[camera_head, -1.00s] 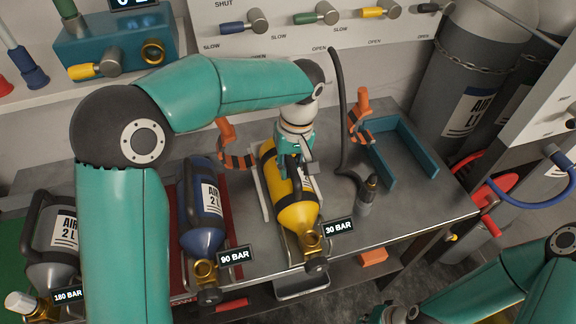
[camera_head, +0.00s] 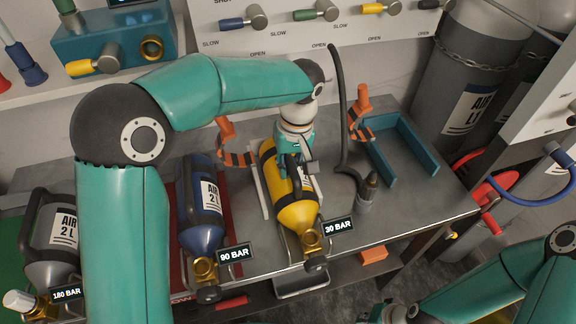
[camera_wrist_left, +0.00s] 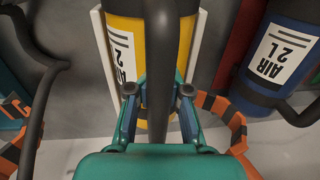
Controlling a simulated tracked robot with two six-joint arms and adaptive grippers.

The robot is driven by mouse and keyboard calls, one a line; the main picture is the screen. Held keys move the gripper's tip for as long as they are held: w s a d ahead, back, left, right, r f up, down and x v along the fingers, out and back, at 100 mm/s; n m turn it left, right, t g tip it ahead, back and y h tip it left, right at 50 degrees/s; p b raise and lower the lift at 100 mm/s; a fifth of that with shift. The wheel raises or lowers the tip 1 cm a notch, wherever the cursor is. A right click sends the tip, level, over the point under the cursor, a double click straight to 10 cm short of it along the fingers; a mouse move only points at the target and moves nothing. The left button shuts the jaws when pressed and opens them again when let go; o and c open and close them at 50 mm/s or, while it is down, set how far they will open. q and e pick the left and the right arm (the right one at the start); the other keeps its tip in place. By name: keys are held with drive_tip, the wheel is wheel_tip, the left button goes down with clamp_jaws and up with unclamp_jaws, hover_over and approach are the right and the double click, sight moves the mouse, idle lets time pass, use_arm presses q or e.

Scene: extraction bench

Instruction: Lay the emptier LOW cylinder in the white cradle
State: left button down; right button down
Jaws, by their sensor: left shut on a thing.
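The yellow cylinder (camera_head: 297,214), tagged 30 BAR, lies between the pale rails of the white cradle (camera_head: 261,192), valve toward the bench's front edge. Its label and yellow body (camera_wrist_left: 124,45) also show in the left wrist view, with a cradle rail (camera_wrist_left: 198,42) beside it. Whether it rests fully on the cradle cannot be told. My left gripper (camera_head: 297,165) is shut on the cylinder's dark handle (camera_wrist_left: 159,70). The blue cylinder (camera_head: 202,231), tagged 90 BAR, lies to the left on a red base. My right gripper (camera_head: 388,314) is low at the bottom edge, its fingers unclear.
A grey cylinder (camera_head: 52,239) tagged 180 BAR is at far left, partly behind my arm. Orange-black hooks (camera_head: 359,115) stand behind. A black hose with a nozzle (camera_head: 368,192) and an empty teal bracket (camera_head: 418,151) are right of the cradle. Large grey tanks (camera_head: 450,90) stand beyond.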

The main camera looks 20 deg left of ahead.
use_arm(q)
drive_tip(key=shift+r, duration=0.15)
drive_tip(key=c, duration=1)
unclamp_jaws()
drive_tip(key=shift+s, duration=0.1)
drive_tip(key=shift+f, duration=0.3)
wheel_tip(320, 180, up, 12)
drive_tip(key=d, duration=0.1)
drive_tip(key=shift+w, duration=0.45)
